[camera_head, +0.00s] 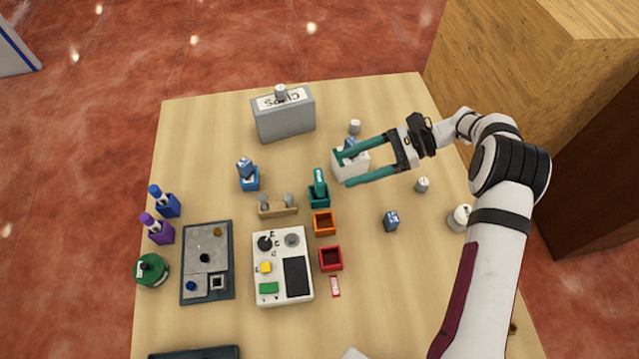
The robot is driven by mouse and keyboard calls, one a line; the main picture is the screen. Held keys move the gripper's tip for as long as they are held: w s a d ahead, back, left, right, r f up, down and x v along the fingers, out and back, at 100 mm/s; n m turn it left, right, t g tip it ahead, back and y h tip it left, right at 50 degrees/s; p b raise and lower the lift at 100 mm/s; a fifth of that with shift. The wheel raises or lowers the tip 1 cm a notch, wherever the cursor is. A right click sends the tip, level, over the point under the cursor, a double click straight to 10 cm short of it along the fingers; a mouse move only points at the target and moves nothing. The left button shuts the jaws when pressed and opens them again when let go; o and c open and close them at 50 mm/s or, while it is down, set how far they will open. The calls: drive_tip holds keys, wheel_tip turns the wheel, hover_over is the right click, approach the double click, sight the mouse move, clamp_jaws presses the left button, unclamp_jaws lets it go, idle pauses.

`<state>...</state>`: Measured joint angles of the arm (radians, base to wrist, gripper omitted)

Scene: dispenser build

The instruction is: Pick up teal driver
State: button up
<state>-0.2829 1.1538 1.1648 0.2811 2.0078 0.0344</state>
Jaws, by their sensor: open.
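The teal driver (320,179) stands upright in a small teal holder (319,198) near the middle of the table. Its lower part is hidden in the holder. My gripper (344,170) is open, with two long teal fingers pointing left. The fingertips are to the right of the driver and apart from it in the picture. A white box (353,166) with a blue item shows between and below the fingers. I cannot tell how high the gripper is above it.
Left of the driver is a small tan rack (278,211). An orange bin (324,223) and red bin (330,259) are in front. A grey "Clips" box (284,117) stands behind. A blue-topped item (391,220) stands to the right. Table space behind the driver is mostly clear.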

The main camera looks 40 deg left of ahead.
sight(319, 188)
drive_tip(key=x, duration=0.6)
drive_tip(key=shift+w+d+f, duration=0.1)
drive_tip(key=shift+w+f, duration=0.05)
drive_tip(key=shift+f, duration=0.15)
clamp_jaws()
